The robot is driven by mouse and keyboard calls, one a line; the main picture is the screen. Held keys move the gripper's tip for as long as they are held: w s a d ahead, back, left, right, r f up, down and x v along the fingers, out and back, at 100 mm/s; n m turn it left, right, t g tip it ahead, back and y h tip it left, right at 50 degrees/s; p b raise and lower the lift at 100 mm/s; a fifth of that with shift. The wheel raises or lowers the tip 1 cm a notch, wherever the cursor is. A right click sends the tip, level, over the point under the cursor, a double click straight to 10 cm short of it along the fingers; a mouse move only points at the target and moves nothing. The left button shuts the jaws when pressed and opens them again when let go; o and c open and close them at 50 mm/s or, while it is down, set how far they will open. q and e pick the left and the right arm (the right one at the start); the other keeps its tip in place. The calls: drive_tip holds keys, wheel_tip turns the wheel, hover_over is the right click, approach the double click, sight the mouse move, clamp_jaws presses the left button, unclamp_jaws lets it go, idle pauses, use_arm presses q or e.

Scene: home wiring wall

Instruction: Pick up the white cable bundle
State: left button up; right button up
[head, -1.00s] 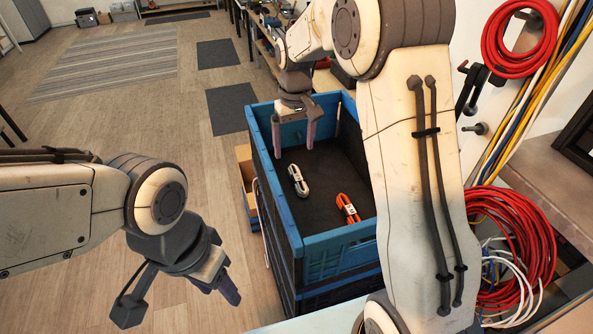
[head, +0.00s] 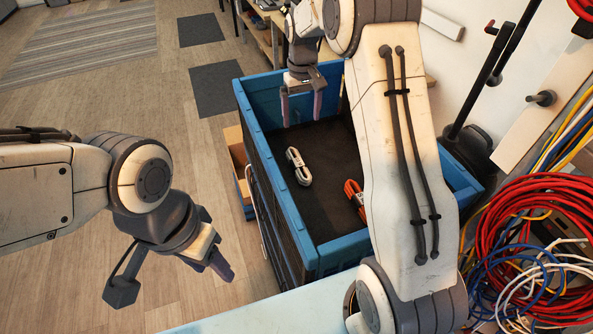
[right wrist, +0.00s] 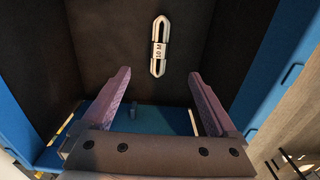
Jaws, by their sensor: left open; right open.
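The white cable bundle (head: 299,167) lies on the dark floor of the blue crate (head: 268,166), near its left side. It also shows in the right wrist view (right wrist: 158,46), labelled "10 M", beyond and between my fingertips. My right gripper (head: 301,108) is open and empty, over the far part of the crate and apart from the bundle; its two purple fingers show in the right wrist view (right wrist: 160,80). My left gripper (head: 211,265) is outside the crate at the left, over the wooden floor, holding nothing.
An orange cable bundle (head: 355,197) lies in the crate, partly hidden by my right arm. Red, blue and white cable coils (head: 525,245) are at the right. A cardboard box (head: 236,158) stands left of the crate. A pale surface (head: 290,308) is in front.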

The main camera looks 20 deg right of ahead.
drive_tip(key=b, duration=0.9)
approach(300, 164)
drive_tip(key=shift+s, duration=0.1)
wheel_tip(300, 164, down, 5)
drive_tip(key=shift+r+p, duration=0.1)
drive_tip(key=shift+p, duration=0.2)
drive_tip(key=shift+f+p, duration=0.45)
drive_tip(key=shift+f, duration=2.25)
drive_tip(key=c, duration=1.4)
drive_tip(key=shift+r, duration=0.1)
clamp_jaws()
